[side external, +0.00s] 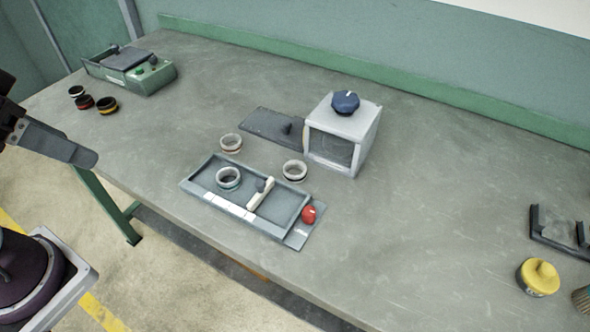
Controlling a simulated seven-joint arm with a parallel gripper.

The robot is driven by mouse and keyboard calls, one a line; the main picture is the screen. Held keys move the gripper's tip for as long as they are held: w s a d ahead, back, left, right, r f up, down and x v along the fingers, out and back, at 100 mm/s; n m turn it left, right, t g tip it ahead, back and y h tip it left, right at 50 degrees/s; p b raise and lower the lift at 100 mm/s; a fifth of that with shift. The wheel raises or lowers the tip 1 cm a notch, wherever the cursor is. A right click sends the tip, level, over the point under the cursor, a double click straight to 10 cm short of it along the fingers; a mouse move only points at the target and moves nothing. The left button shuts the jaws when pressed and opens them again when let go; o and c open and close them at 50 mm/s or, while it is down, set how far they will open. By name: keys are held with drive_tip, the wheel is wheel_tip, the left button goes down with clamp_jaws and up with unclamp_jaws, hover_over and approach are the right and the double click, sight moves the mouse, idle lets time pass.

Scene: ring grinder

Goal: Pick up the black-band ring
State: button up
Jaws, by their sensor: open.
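Three pale rings are near the middle of the table. One ring (294,170) stands behind the blue-grey tray and seems to have a dark band low on its side. A second ring (231,143) behind the tray shows a reddish band. A third ring (228,178) sits inside the tray's left part; its band colour is unclear. Which one is the black-band ring is hard to tell at this size. My gripper (84,157) is at the left edge, open and apart from all these rings. Part of it is cut off by the frame.
The tray (192,186) has a divider with a knob and a red button (309,214). A white box (369,140) with a blue knob stands behind it, beside a dark plate (262,123). A yellow-lidded jar (538,278) is at right.

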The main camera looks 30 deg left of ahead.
drive_tip(key=m+g, duration=0.6)
drive_tip(key=m, duration=0.3)
hover_over(295, 163)
drive_tip(key=s+d, duration=0.1)
wheel_tip(295, 163, down, 18)
drive_tip(key=r, duration=0.1)
drive_tip(key=f, duration=0.7)
drive_tip(key=shift+s+f, duration=0.2)
drive_tip(key=shift+s, duration=0.2)
drive_tip(key=shift+r, duration=0.15)
drive_tip(key=c, duration=1.2)
